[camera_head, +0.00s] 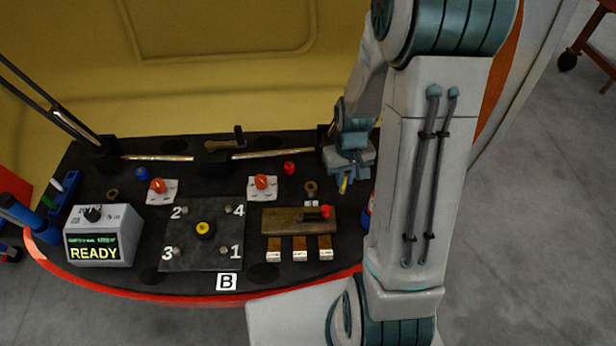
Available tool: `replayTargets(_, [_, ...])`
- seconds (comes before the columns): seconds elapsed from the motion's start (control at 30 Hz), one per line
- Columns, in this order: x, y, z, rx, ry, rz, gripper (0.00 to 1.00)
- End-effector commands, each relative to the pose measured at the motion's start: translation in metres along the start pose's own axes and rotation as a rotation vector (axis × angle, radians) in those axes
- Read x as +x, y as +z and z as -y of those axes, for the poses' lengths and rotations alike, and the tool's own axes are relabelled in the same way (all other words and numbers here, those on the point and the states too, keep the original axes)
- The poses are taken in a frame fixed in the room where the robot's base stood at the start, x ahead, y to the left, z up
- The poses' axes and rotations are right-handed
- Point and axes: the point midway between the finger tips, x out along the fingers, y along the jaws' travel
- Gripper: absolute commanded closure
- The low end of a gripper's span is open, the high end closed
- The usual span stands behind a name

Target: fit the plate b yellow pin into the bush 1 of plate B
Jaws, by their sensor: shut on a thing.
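Plate B (190,258) is a dark square plate on the black bench, with a white B label in front of it. Small grey bushes sit near its corners, numbered 1 to 4. Bush 1 (222,251) is at the front right corner, beside the white 1. A round yellow part with a dark middle (205,228) is at the plate's centre. My gripper (344,174) is shut on the yellow pin (343,187), which points down below the fingers. It is at the bench's right side, well right of plate B. The pin's upper part is hidden by the fingers.
A brass block (285,222) with a red-tipped lever lies between plate B and my gripper. Two white pads with red knobs (262,185) stand behind plate B. A grey box reading READY (103,240) is at left. A metal rail runs along the back.

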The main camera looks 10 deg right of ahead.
Motion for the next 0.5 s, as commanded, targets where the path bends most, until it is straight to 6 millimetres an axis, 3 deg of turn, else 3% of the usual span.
replayTargets(0.5, [0.055, -0.079, 0.049, -0.004, 0.0, 0.002, 1.0])
